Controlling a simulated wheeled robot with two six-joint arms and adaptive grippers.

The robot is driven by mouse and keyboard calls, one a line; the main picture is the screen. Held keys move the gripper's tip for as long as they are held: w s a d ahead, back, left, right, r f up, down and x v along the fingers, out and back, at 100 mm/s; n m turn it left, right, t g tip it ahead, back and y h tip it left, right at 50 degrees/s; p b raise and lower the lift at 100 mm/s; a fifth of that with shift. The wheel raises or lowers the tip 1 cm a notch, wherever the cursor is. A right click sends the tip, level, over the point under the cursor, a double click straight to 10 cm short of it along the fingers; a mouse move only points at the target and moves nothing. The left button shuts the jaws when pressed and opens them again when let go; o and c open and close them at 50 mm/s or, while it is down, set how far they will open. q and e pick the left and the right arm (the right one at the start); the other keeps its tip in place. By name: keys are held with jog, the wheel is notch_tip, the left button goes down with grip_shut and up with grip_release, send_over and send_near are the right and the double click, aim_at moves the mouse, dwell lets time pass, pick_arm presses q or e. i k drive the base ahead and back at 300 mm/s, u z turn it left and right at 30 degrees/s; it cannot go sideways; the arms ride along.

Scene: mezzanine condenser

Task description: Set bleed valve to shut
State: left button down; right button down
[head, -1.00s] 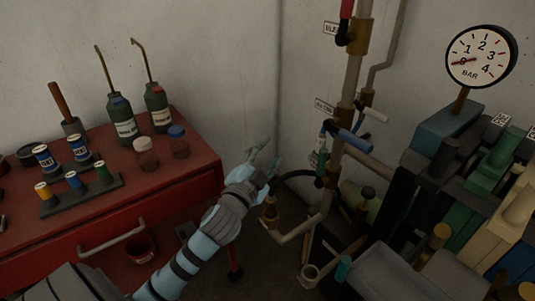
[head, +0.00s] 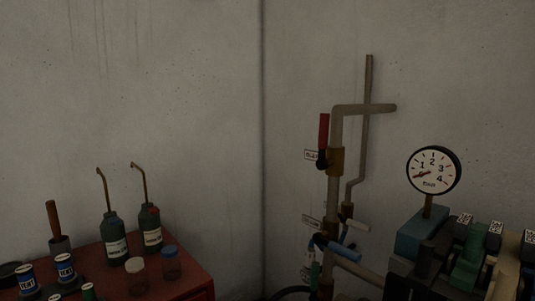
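The bleed valve is at the upper part of the grey vertical pipe in the head view. Its red lever handle (head: 324,130) points straight up, alongside and parallel to the pipe. Its dark pivot sits on a brass-coloured body (head: 335,161). A small white label (head: 312,155) is just left of it, its text too small to read surely now. Neither of my grippers is in view, and nothing touches the red handle.
Lower on the pipe is a blue-handled valve (head: 343,252) with a tag hanging beside it. A pressure gauge (head: 434,170) reads near zero at right, above several blocky units. A red cabinet (head: 196,277) with bottles (head: 114,240) stands at left. The wall between is clear.

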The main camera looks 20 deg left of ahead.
aim_at(322, 164)
jog(key=u, duration=0.25)
jog(key=k, duration=0.75)
jog(key=u, duration=0.8)
jog(key=i, duration=1.2)
jog(key=z, duration=1.3)
jog(key=i, duration=0.75)
jog(key=z, duration=0.85)
